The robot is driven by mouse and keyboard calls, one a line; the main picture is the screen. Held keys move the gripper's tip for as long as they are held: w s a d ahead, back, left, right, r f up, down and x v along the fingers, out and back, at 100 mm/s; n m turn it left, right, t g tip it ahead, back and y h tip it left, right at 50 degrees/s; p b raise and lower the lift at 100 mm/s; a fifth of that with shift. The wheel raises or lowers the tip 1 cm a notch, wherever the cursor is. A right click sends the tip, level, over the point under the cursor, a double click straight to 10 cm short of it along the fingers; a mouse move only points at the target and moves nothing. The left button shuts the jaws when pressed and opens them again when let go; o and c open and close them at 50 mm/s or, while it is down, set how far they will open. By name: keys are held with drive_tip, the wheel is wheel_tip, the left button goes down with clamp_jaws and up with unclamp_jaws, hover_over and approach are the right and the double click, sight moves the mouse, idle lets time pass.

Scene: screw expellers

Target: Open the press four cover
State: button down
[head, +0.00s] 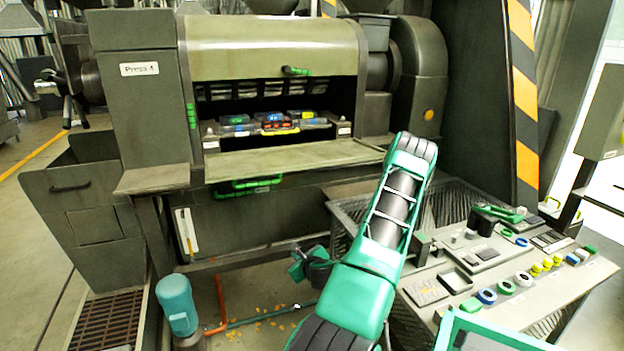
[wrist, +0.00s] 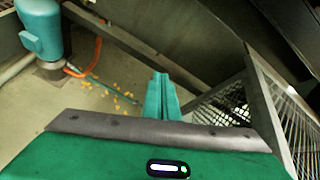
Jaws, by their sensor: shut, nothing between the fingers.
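The press labelled "Press 4" (head: 139,69) stands ahead in the head view. Its curved olive upper cover (head: 262,48) has a green handle (head: 296,71) near its lower edge. Below this cover the front is open, and a flat olive panel (head: 290,158) sticks out level under the opening. A second green handle (head: 245,184) is beneath that panel. My gripper (wrist: 162,78) is shut and empty in the wrist view, its green fingers together above the floor. In the head view it is low, in front of the press and apart from both handles, partly behind my arm.
Several small coloured containers (head: 285,122) sit inside the opening. A control table (head: 520,285) with buttons and tools stands at right, beside a mesh basket (wrist: 222,105). A teal motor (head: 177,304) and an orange pipe (head: 219,305) are at floor level on the left.

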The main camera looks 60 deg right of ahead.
drive_tip(key=s+d+r+m+t+h, duration=0.2)
drive_tip(key=s+d+r+m+t, duration=0.15)
drive_tip(key=r, duration=0.65)
drive_tip(key=s+d+r+m+t+h, duration=0.2)
drive_tip(key=s+d+r, duration=0.15)
drive_tip(key=r, duration=0.55)
drive_tip(key=w+d+r, duration=0.6)
drive_tip(key=w, duration=0.2)
drive_tip(key=shift+d, duration=0.15)
drive_tip(key=shift+w+n, duration=0.15)
drive_tip(key=shift+n, duration=0.1)
